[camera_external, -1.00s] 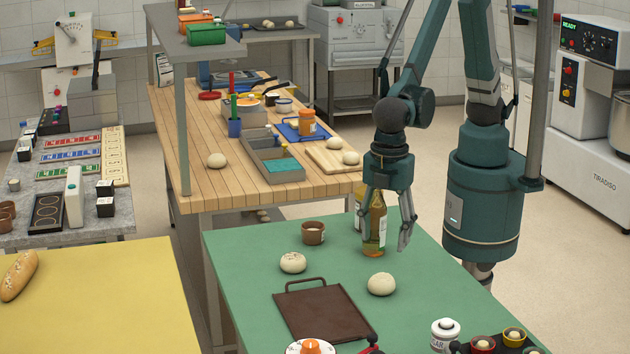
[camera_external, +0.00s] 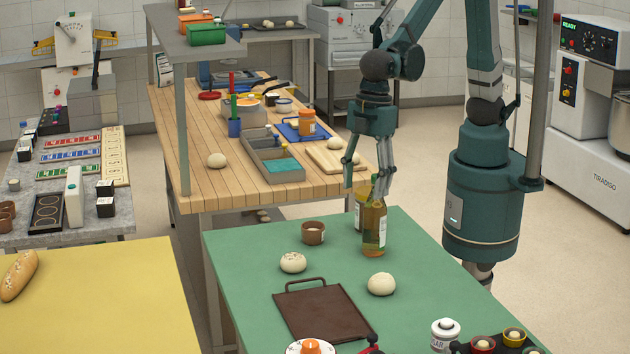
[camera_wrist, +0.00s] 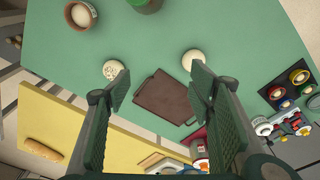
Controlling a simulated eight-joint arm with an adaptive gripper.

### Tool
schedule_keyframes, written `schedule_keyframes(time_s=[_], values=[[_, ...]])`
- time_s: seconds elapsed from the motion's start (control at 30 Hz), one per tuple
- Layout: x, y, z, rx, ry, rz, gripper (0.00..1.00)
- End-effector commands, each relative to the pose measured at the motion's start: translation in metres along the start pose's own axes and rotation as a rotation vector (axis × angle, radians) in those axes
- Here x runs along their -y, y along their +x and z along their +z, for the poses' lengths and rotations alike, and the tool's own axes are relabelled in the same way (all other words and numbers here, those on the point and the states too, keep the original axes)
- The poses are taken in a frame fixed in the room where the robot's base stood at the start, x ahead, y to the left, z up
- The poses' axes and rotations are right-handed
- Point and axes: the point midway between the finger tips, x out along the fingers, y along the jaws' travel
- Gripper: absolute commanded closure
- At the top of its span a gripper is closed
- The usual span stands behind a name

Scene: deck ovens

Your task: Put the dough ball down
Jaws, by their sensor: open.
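Two dough balls lie on the green table (camera_external: 250,240). The speckled dough ball (camera_external: 292,262) is left of the dark brown tray (camera_external: 320,310), near its handle; the plain dough ball (camera_external: 381,284) is at the tray's right. Both also show in the wrist view, the speckled dough ball (camera_wrist: 113,69) at the left and the plain dough ball (camera_wrist: 193,60) at the right. My gripper (camera_external: 366,190) is open and empty, raised above the table's far end by the bottles. In the wrist view its fingers (camera_wrist: 160,85) are spread with nothing between them.
An amber bottle (camera_external: 375,230) stands below my gripper, with another partly behind it. A brown cup (camera_external: 313,233) stands nearby. A wooden table (camera_external: 200,190) behind holds more dough balls. Jars (camera_external: 446,333) crowd the green table's front right. The yellow table (camera_external: 100,310) holds a loaf.

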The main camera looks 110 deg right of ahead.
Motion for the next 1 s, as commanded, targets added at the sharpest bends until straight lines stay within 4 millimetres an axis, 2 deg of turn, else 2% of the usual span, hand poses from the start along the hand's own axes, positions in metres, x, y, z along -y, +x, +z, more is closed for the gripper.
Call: schedule_keyframes(time_s=[0.2,0.5,1.0], values=[[-0.037,-0.032,0.031,-0.049,0.066,0.012,0.47],[-0.079,-0.07,0.075,-0.117,0.153,0.032,0.47],[-0.133,-0.116,0.159,-0.23,0.294,0.075,0.47]])
